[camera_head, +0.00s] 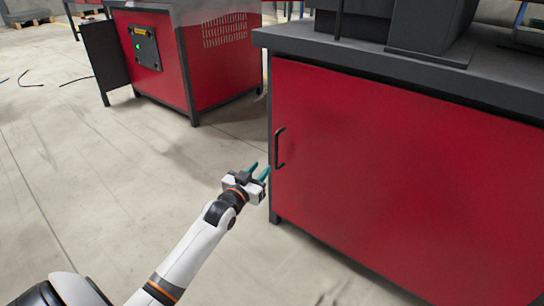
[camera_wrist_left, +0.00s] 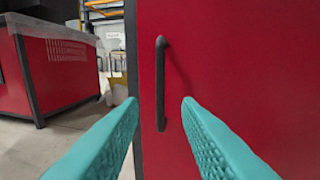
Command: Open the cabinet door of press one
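The near press cabinet has a large red door (camera_head: 400,170) that is shut. A black vertical bar handle (camera_head: 280,148) sits near the door's left edge. My left gripper (camera_head: 258,170) is open and empty, just left of and slightly below the handle in the head view. In the left wrist view the handle (camera_wrist_left: 161,83) stands upright ahead, between the two teal fingers (camera_wrist_left: 160,118) and apart from them. The red door (camera_wrist_left: 240,70) fills the right of that view. My right gripper is not in view.
A second red cabinet (camera_head: 222,60) stands at the back left, with a dark panel (camera_head: 104,55) swung out at its left and a control box with a green light. Grey machine parts (camera_head: 430,25) sit on the near cabinet's dark top. The concrete floor (camera_head: 110,170) between is clear, with cables farther left.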

